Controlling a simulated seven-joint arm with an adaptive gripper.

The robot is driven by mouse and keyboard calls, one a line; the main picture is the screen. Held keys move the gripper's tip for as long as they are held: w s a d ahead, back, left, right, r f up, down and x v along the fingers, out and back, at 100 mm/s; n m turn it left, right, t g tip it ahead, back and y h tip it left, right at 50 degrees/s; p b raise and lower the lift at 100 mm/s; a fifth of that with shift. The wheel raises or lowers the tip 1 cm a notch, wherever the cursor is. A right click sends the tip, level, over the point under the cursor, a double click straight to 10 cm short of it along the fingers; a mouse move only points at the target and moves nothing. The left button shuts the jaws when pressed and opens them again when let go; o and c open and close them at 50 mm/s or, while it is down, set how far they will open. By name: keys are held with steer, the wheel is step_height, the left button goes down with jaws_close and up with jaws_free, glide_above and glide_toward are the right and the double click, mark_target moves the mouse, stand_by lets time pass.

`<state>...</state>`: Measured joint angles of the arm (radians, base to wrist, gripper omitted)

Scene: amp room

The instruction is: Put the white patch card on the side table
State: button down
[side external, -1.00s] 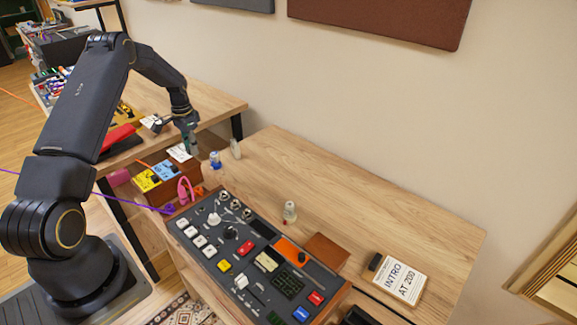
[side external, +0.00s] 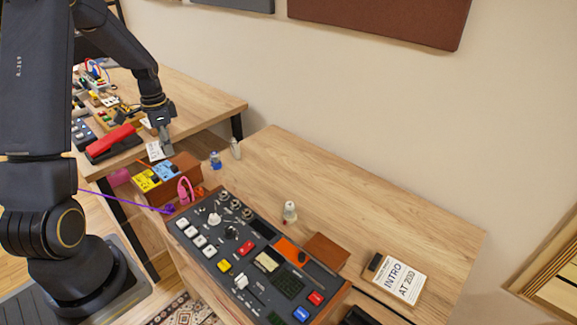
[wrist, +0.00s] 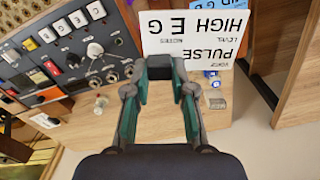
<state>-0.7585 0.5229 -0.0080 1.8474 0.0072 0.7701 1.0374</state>
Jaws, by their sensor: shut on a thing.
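The white patch card (side external: 155,151) is held by my gripper (side external: 164,145), low at the front edge of the left wooden table (side external: 205,95). In the wrist view my gripper (wrist: 166,70) is shut on the near edge of the card (wrist: 200,38), whose printed side shows "HIGH E G" and "PULSE" upside down. The picture does not settle whether the card touches anything below. A second wooden table (side external: 360,195) stands at the right; I cannot tell which of the two is the side table.
A brown box with yellow and blue modules (side external: 165,175) lies just below the card. A control panel (side external: 250,260), small bottles (side external: 289,211) and a book (side external: 397,277) are on the right table. A red stapler-like object (side external: 113,143) lies on the left table. The right table's back is mostly clear.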

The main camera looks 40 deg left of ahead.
steer(key=w+d+f+m, duration=0.3)
steer(key=w+d+m, duration=0.15)
steer(key=d, duration=0.45)
steer(key=w+d+f+m, duration=0.3)
steer(key=w+d+m, duration=0.15)
steer(key=d, duration=0.35)
steer(key=w+d+f+m, duration=0.35)
steer(key=d+m, duration=0.25)
steer(key=d, duration=0.3)
glide_above(297, 201)
steer(key=s, duration=0.1)
step_height(297, 201, down, 8)
steer(key=shift+r, duration=0.2)
steer(key=shift+w+f, duration=0.35)
steer(key=shift+f, duration=0.05)
steer(key=shift+w+f, duration=0.15)
steer(key=shift+f, duration=1.45)
